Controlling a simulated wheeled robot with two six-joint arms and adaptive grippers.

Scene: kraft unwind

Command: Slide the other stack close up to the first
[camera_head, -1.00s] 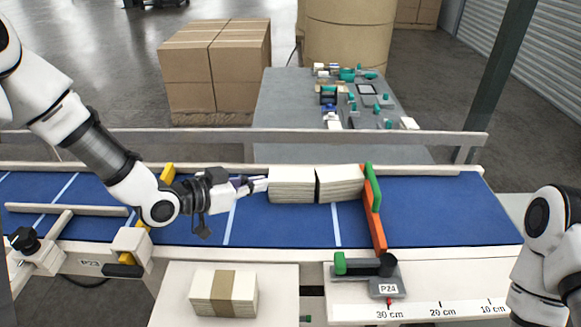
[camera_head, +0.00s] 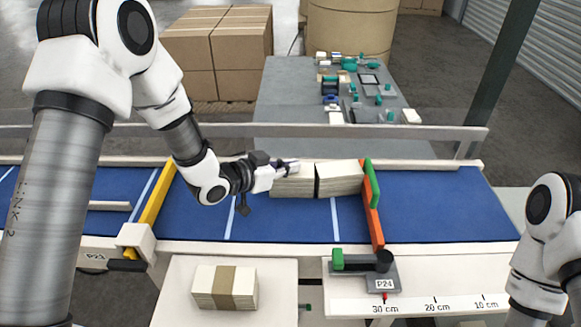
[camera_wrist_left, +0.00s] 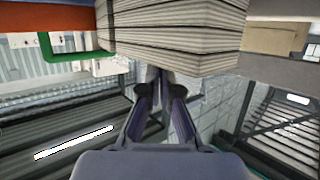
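Two pale paper stacks lie in a row on the blue belt (camera_head: 435,207). The right stack (camera_head: 341,180) is up against the orange and green stop (camera_head: 374,215). The left stack (camera_head: 293,187) lies beside it, with only a thin dark line between them. My left gripper (camera_head: 292,166) is shut, with nothing seen between its fingers; its tips overlap the left stack's upper left part in the head view. In the left wrist view, the fingers (camera_wrist_left: 161,88) point toward a layered stack (camera_wrist_left: 175,30); contact cannot be told. My right gripper is out of view.
A banded stack (camera_head: 225,287) sits on the front table. A yellow bar (camera_head: 155,206) crosses the belt at left. A grey rail (camera_head: 400,131) runs behind the belt. The P24 block (camera_head: 383,283) and a ruler (camera_head: 440,303) are at front right.

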